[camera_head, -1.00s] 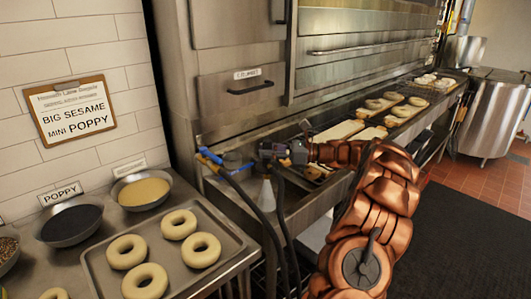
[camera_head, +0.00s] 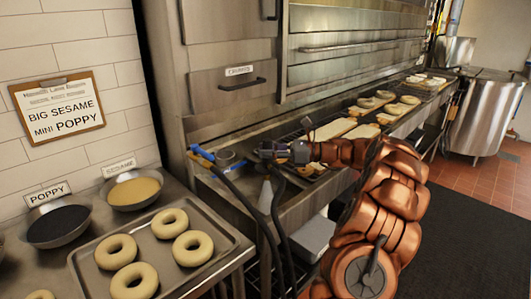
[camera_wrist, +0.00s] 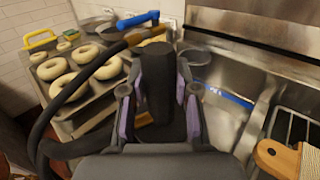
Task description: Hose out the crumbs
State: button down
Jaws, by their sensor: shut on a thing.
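My gripper (camera_head: 268,151) is shut on a dark cylindrical grip (camera_wrist: 157,80), which seems to be part of the hose sprayer. In the wrist view the grip stands between the two fingers. The blue sprayer end (camera_head: 201,153) sticks out left of my gripper, and it also shows beyond the fingers in the wrist view (camera_wrist: 137,19). A black hose (camera_head: 243,200) hangs from it in a loop. A drawer (camera_head: 235,90) with a label that seems to read CRUMBS is shut in the steel front behind. I cannot make out any crumbs.
A tray (camera_head: 222,262) of bagels stands at lower left, with a poppy bowl (camera_head: 58,226) and a sesame bowl (camera_head: 134,192) behind it. Boards with bagels (camera_head: 334,130) line the steel ledge. A large kettle (camera_head: 486,115) stands at far right. The dark floor mat (camera_head: 470,225) is clear.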

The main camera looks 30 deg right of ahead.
jog(key=s+b, duration=0.2)
jog(key=s, duration=0.1)
jog(key=shift+s+d+r+b, duration=0.1)
jog(key=shift+s+d+b, duration=0.2)
jog(key=shift+d+b, duration=0.1)
jog(key=w+a+p, duration=0.2)
jog(key=w+p, duration=0.6)
jog(key=w, duration=0.1)
dwell(2.6)
jog(key=shift+w, duration=0.1)
dwell(0.7)
jog(key=shift+a, duration=0.1)
